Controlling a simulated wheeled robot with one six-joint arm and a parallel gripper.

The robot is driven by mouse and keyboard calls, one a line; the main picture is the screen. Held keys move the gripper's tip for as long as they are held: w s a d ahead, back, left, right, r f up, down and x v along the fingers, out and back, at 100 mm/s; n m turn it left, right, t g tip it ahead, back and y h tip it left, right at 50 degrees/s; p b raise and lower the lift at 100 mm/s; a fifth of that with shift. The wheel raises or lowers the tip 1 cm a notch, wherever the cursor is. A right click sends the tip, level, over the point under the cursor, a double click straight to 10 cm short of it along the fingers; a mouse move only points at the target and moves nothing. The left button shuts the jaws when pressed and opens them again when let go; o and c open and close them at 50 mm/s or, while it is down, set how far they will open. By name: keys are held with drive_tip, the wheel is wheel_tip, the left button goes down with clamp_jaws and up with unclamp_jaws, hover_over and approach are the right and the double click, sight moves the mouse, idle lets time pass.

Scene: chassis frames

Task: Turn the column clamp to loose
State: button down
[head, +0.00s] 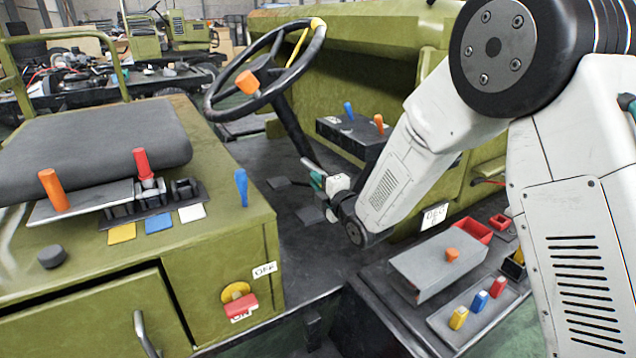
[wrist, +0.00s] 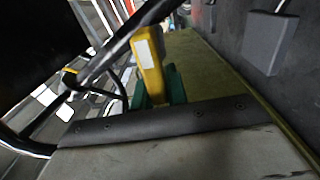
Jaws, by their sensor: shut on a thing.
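The column clamp shows in the wrist view as a yellow lever (wrist: 149,72) with a white patch on it. My gripper (wrist: 157,90) is shut on it, with a green fingertip on each side. In the head view my gripper (head: 316,181) is at the lower part of the dark steering column (head: 292,132), below the steering wheel (head: 222,98). There the clamp lever is too hidden or small to make out. I cannot tell which position the clamp is in.
The seat (head: 95,145) and the green seat box (head: 215,240) with levers stand at the left. A box with blue and orange levers (head: 352,135) is close behind my gripper. A grey case (head: 438,266) lies on the side bench. Dark floor lies below.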

drive_tip(key=c, duration=1.4)
unclamp_jaws()
drive_tip(key=shift+f, duration=0.1)
drive_tip(key=v, duration=0.8)
drive_tip(key=shift+w, duration=0.1)
